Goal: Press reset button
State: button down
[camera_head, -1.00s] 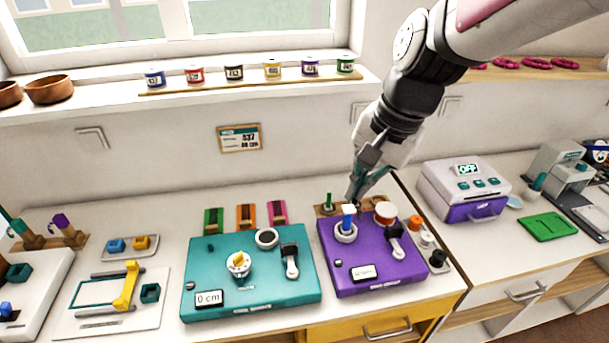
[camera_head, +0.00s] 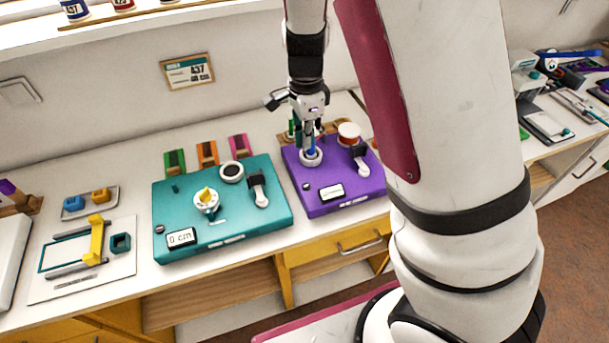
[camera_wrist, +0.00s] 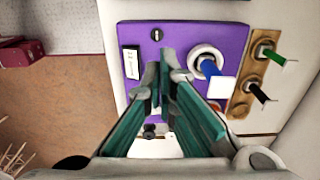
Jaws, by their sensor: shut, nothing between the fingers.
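The purple board (camera_head: 327,207) carries a white display (camera_head: 331,192), a small dark round knob (camera_head: 307,187), a white ring (camera_head: 311,159) with a blue peg, and a black-topped lever (camera_head: 360,156). I cannot tell which part is the reset button. My gripper (camera_head: 311,143) is over the back left of this board, near the ring. In the wrist view my gripper (camera_wrist: 166,72) is shut and empty, with its green fingers above the board, between the display (camera_wrist: 132,62) and the blue peg (camera_wrist: 209,69). The fingers hide part of the board.
A teal board (camera_head: 235,228) with a "0 cm" display (camera_head: 181,238) stands left of the purple one. Behind the ring, a wooden holder (camera_wrist: 240,101) carries green and dark pegs. A red-and-white spool (camera_head: 349,134) stands behind the lever. My arm covers the right.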

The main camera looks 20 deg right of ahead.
aim_at(305, 184)
notch_tip(305, 184, down, 14)
dwell(0.8)
jog(key=shift+f, duration=0.1)
